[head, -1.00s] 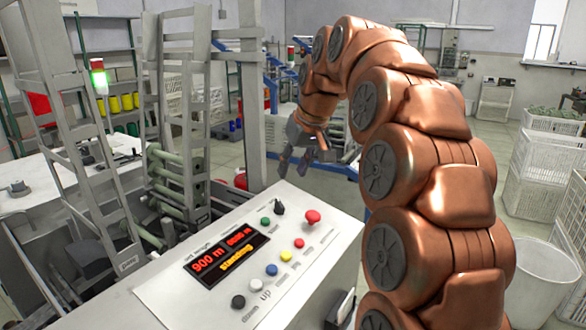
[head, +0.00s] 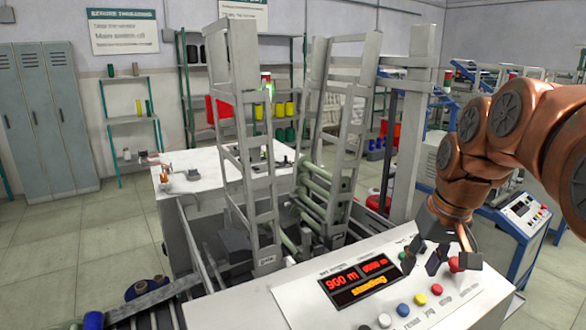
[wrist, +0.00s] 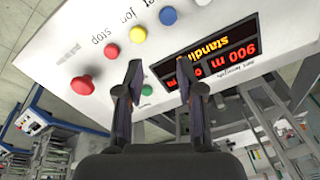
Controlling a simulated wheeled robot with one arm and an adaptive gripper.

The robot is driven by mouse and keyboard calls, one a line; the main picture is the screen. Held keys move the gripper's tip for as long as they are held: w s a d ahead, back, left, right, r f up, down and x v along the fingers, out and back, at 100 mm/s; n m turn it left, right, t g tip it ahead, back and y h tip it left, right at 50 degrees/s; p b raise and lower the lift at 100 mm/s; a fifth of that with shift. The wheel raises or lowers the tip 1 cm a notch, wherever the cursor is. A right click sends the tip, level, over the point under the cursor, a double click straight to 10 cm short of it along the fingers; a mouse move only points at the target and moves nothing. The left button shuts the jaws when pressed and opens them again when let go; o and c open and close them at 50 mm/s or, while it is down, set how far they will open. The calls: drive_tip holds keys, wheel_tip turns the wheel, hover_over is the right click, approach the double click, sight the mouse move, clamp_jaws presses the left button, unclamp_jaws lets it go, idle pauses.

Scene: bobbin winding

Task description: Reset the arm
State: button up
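My gripper (head: 437,255) is at the end of my copper-coloured arm (head: 500,140), above the right part of the control panel (head: 300,295). In the wrist view my gripper (wrist: 165,90) has its two dark fingers apart, with nothing between them. The panel carries a display (head: 357,283) reading 900 m and "standing". A row of coloured buttons lies below it, and a red mushroom button (wrist: 82,84) shows clearly in the wrist view. In the head view the gripper partly covers the panel's upper right controls. I cannot tell whether it touches the panel.
A winding machine frame (head: 342,120) with green rollers (head: 318,190) stands behind the panel. A white table (head: 200,175) is to its left, with lockers (head: 45,120) and shelves at the back. Another machine console (head: 525,215) stands at right.

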drive_tip(key=s+a+f, duration=0.1)
drive_tip(key=s+f, duration=0.1)
drive_tip(key=s, duration=0.2)
drive_tip(key=s+a+f+g+p, duration=0.1)
drive_tip(key=s+f, duration=0.1)
drive_tip(key=s, duration=0.2)
drive_tip(key=s+a+f+g, duration=0.1)
drive_tip(key=s+a+f, duration=0.1)
drive_tip(key=s, duration=0.2)
drive_tip(key=shift+a+f, duration=0.1)
drive_tip(key=shift+f, duration=0.1)
drive_tip(key=s+f+g+p, duration=0.1)
drive_tip(key=s+f, duration=0.2)
drive_tip(key=s, duration=0.4)
drive_tip(key=s+f+g+h, duration=0.1)
drive_tip(key=s+f, duration=0.3)
drive_tip(key=s, duration=0.3)
drive_tip(key=shift+a+p, duration=0.35)
drive_tip(key=shift+f, duration=0.1)
